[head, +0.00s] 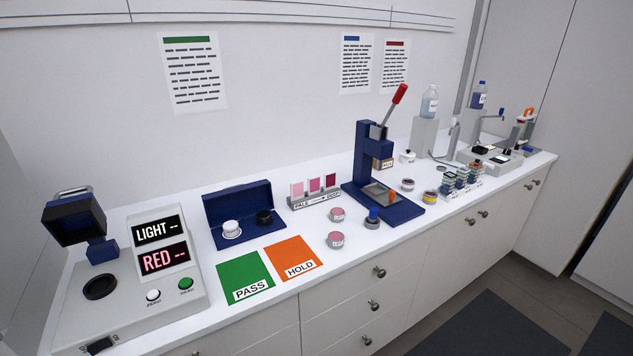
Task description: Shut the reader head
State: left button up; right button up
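The reader (125,315) is a grey box at the left end of the counter. Its dark reader head (74,218) is raised on a blue hinge block (102,250), tilted up above a round black port (100,286). A metal handle (72,192) shows at the top of the head. The upper display (157,231) reads LIGHT -- and the lower display (163,258) reads RED --. A white button (153,295) and a green button (186,284) sit on the front right of the reader. Neither of my grippers is in view.
Right of the reader lie a green PASS mat (243,277) and an orange HOLD mat (293,257). Behind them is an open blue case (238,205) with a white and a black disc. Pink jars (335,239) and a blue lever press (370,165) stand further right.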

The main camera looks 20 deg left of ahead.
aim_at(80, 219)
jog(key=u, duration=2.05)
jog(key=j+u, duration=0.15)
jog(key=u, duration=0.2)
jog(key=i+j+u, duration=0.1)
jog(key=u, duration=0.25)
jog(key=j+u, duration=0.1)
jog(key=u, duration=0.25)
jog(key=i+l, duration=0.05)
